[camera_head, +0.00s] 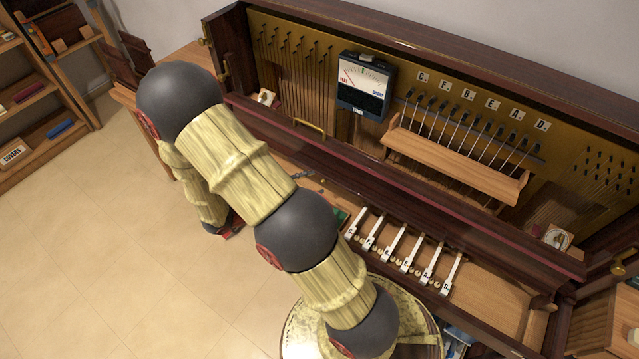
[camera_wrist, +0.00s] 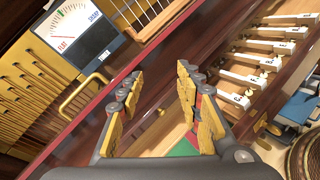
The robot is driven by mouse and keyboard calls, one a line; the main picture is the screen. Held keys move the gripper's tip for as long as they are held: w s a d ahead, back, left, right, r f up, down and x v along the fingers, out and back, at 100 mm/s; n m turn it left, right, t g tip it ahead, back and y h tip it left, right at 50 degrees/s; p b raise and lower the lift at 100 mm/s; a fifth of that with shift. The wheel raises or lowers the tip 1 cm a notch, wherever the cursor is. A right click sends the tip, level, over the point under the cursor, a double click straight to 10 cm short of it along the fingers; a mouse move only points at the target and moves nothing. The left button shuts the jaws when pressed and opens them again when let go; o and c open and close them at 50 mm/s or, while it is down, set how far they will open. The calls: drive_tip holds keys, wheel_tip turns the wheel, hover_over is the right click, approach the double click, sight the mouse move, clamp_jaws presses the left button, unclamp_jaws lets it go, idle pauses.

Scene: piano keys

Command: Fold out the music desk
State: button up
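The piano stands open. I cannot tell for sure which part is the music desk. A long dark wooden rail with a reddish edge (camera_head: 420,195) runs across the front, above the keys; it also crosses the wrist view (camera_wrist: 75,148).
A meter (camera_head: 363,84) hangs inside the piano. A wooden ledge (camera_head: 455,160) with pegs is right of it. Several white keys (camera_head: 405,250) lie in front. A round stool (camera_head: 300,325) stands below. Shelves (camera_head: 35,95) stand at left; the floor (camera_head: 90,220) there is clear.

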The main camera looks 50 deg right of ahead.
wheel_tip(320, 180, down, 13)
drive_tip(key=w+d+n+t+h+p, duration=0.2)
drive_tip(key=w+n+t+h, duration=0.1)
drive_tip(key=n+t, duration=0.45)
drive_tip(key=d, duration=0.7)
drive_tip(key=shift+w+d+f+n, duration=0.2)
drive_tip(key=shift+w+n, duration=0.05)
drive_tip(key=shift+n, duration=0.2)
drive_tip(key=shift+c, duration=0.5)
drive_tip(key=c, duration=0.8)
clamp_jaws()
